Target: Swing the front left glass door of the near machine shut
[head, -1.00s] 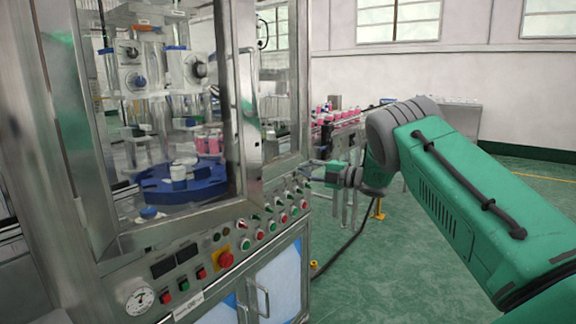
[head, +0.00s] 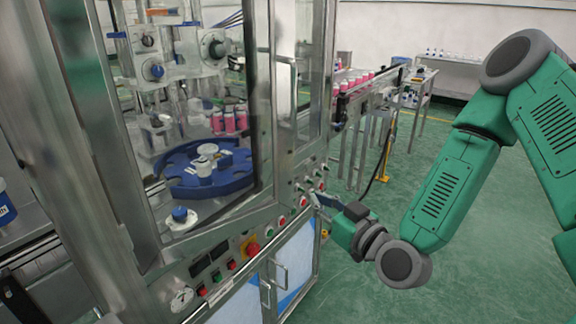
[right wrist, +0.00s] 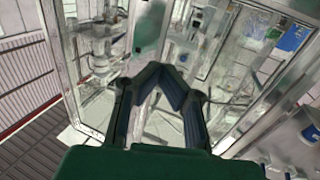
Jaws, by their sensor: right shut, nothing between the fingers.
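The near machine (head: 240,225) is a steel cabinet with glass panels above a button panel. A tall steel-framed glass panel (head: 262,100) stands at its front. I cannot tell for certain which frame is the front left door or how far it stands open. Behind the glass is a blue round turntable (head: 205,180) with white parts on it. My right gripper (head: 318,198) is shut and empty, its fingertips pointing left toward the machine's right front edge by the buttons; contact cannot be told. In the right wrist view its fingertips (right wrist: 163,72) meet in front of glass and steel frames. My left gripper is not seen.
A red emergency button (head: 252,249) and smaller buttons stick out below the glass. Lower cabinet handles (head: 281,278) stand out from the front. A conveyor with pink cans (head: 352,80) runs behind on the right. Green floor (head: 470,240) is free at the right.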

